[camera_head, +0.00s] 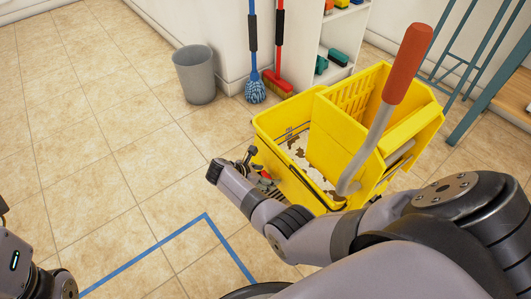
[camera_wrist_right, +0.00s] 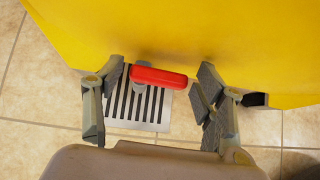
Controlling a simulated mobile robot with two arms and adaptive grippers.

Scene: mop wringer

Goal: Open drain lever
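The yellow mop bucket (camera_head: 283,171) stands on the tiled floor at centre right in the head view, with dirty water and debris inside. Its yellow wall (camera_wrist_right: 170,30) fills the top of the right wrist view. The red drain lever (camera_wrist_right: 158,76) lies crosswise there, on a grey pivot at the wall's lower edge. My right gripper (camera_wrist_right: 157,100) is open, with one finger to each side of the lever and visible gaps between. In the head view my right gripper (camera_head: 262,172) is low beside the bucket's left side. My left gripper is out of view; only part of that arm shows.
A floor drain grate (camera_wrist_right: 137,105) lies below the lever. The wringer handle with a red grip (camera_head: 408,63) rises from the bucket. A grey bin (camera_head: 196,73), a blue mop (camera_head: 254,85) and a red broom (camera_head: 278,80) stand behind.

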